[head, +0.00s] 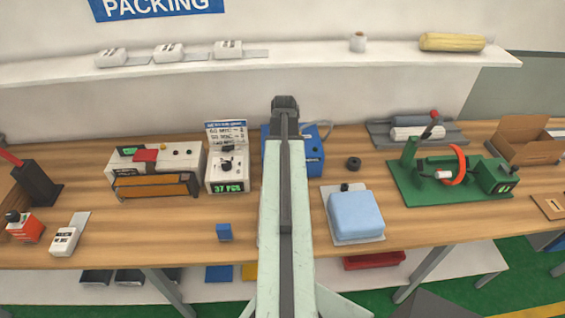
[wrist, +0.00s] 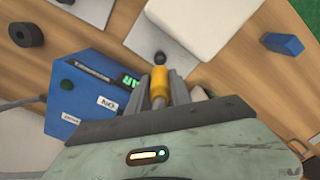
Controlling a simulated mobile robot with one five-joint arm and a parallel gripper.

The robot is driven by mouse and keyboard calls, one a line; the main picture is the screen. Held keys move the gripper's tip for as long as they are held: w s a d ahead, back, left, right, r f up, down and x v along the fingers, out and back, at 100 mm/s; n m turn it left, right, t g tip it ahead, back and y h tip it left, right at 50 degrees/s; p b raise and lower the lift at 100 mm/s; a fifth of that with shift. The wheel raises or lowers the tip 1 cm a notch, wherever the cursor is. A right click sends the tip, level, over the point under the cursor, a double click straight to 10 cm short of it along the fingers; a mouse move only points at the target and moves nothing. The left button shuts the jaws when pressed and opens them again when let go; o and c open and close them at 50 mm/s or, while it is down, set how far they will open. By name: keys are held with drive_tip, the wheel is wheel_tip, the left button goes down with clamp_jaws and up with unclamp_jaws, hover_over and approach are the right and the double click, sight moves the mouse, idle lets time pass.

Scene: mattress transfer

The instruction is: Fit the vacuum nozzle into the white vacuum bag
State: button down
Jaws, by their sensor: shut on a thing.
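In the wrist view my gripper (wrist: 163,86) is shut on a yellow vacuum nozzle (wrist: 158,83). The nozzle's tip points up the picture, toward a dark round port (wrist: 160,58) on a pale flap. The flap adjoins a puffy white bag (wrist: 187,25), which I take to be the white vacuum bag. The tip looks close to the port, but I cannot tell whether they touch. A blue machine (wrist: 85,88) stands just left of my gripper; it also shows in the head view (head: 310,152). My own arm hides the gripper, nozzle and white bag in the head view.
A light-blue bag (head: 355,215) lies right of my arm, with a black roll (head: 353,163) behind it. A small blue block (head: 224,232) and a white counter (head: 228,172) are to the left. A green fixture (head: 450,178) stands farther right. Bare wood shows between them.

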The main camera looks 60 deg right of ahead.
drive_tip(key=shift+f+b, duration=2.8)
drive_tip(key=shift+f, duration=0.25)
drive_tip(key=shift+f+b, duration=1.55)
drive_tip(key=c, duration=1.1)
unclamp_jaws()
wheel_tip(320, 180, up, 8)
drive_tip(key=p, duration=0.8)
drive_tip(key=shift+r, duration=0.1)
